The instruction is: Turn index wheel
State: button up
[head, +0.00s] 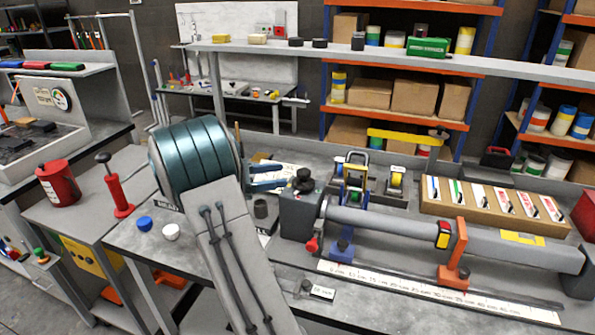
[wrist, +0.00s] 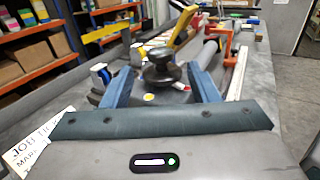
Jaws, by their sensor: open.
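A dark round knob, which looks like the index wheel (head: 303,180), sits on top of the grey block (head: 300,213) at the left end of a long grey tube. In the wrist view the wheel (wrist: 160,75) stands near the middle, between and just beyond my two blue fingers. My gripper (head: 272,175) is open, left of the wheel in the head view. In the wrist view a finger shows on each side of the wheel, and I see no clear contact. Part of the block is hidden by my gripper body in the wrist view.
The grey tube (head: 385,224) runs right, with an orange clamp (head: 456,260) before it and a ruler strip (head: 420,291) along the front. Blue-framed tape holders (head: 355,185) stand behind the block. A box of cards (head: 490,204) lies farther right.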

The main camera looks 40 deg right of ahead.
aim_at(303, 179)
jog(key=x, duration=0.6)
jog(key=shift+p, duration=0.3)
jog(key=shift+t, duration=0.3)
jog(key=c, duration=0.9)
